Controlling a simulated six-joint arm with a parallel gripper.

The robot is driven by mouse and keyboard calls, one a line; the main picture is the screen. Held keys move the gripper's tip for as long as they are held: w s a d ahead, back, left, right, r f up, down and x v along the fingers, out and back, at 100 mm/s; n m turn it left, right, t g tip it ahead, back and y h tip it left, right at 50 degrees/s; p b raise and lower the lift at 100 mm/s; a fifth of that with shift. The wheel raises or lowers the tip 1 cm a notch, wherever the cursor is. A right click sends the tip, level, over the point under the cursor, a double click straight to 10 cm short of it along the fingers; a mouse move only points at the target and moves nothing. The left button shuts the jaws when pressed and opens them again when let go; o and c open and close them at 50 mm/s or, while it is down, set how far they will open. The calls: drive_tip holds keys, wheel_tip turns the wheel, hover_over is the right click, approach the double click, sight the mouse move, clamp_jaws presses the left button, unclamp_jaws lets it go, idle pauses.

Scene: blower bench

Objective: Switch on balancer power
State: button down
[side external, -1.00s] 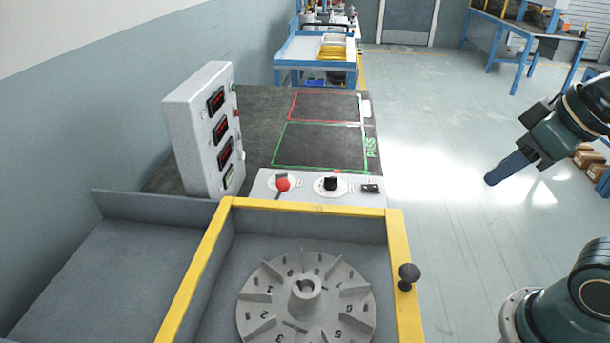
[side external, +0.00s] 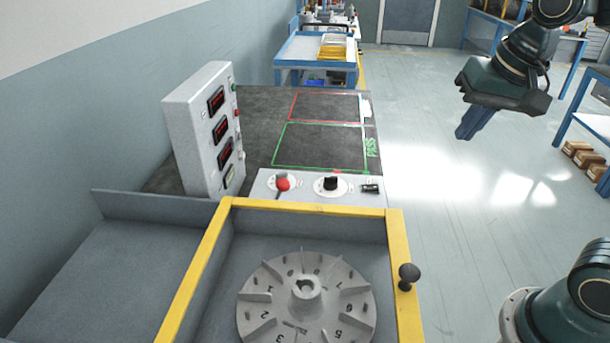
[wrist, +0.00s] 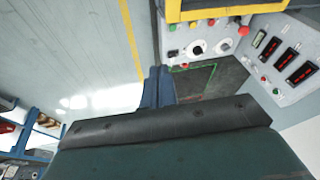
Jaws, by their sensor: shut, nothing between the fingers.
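The balancer's control panel (side external: 310,199) lies along the yellow-framed housing. It carries a red-ball lever (side external: 283,184), a black round knob on a white dial (side external: 331,184) and a small black switch (side external: 370,188). Its labels are too small to read. The panel also shows in the wrist view (wrist: 220,56), with the black knob (wrist: 198,47) and red ball (wrist: 244,30). The grey bladed impeller (side external: 305,305) sits inside the housing. My gripper (side external: 468,131) is shut and empty, in the air right of the bench, apart from the panel. Its blue fingers show in the wrist view (wrist: 160,72).
A grey box with red-lit displays (side external: 195,135) stands upright left of the panel. The dark bench top, with red and green outlined areas (side external: 322,147), is clear. A black knob (side external: 409,273) sticks up from the yellow frame (side external: 398,245). Open floor lies right of the bench.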

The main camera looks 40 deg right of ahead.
drive_tip(key=w+d+f+m+g, duration=0.2)
drive_tip(key=w+d+m, duration=0.1)
drive_tip(key=w+m, duration=0.75)
drive_tip(key=m+g, duration=0.3)
drive_tip(key=m, duration=0.6)
hover_over(376, 186)
drive_tip(key=w+a, duration=0.1)
drive_tip(key=a, duration=0.1)
wheel_tip(376, 186, down, 10)
drive_tip(key=shift+w+d+r, duration=0.15)
drive_tip(key=shift+d, duration=0.1)
drive_tip(key=f, duration=0.4)
drive_tip(key=s+f, duration=0.1)
drive_tip(key=f, duration=0.4)
drive_tip(key=d+f, duration=0.1)
drive_tip(key=f, duration=0.4)
drive_tip(key=shift+s+d, duration=0.1)
drive_tip(key=shift+s, duration=0.05)
drive_tip(key=shift+f, duration=0.2)
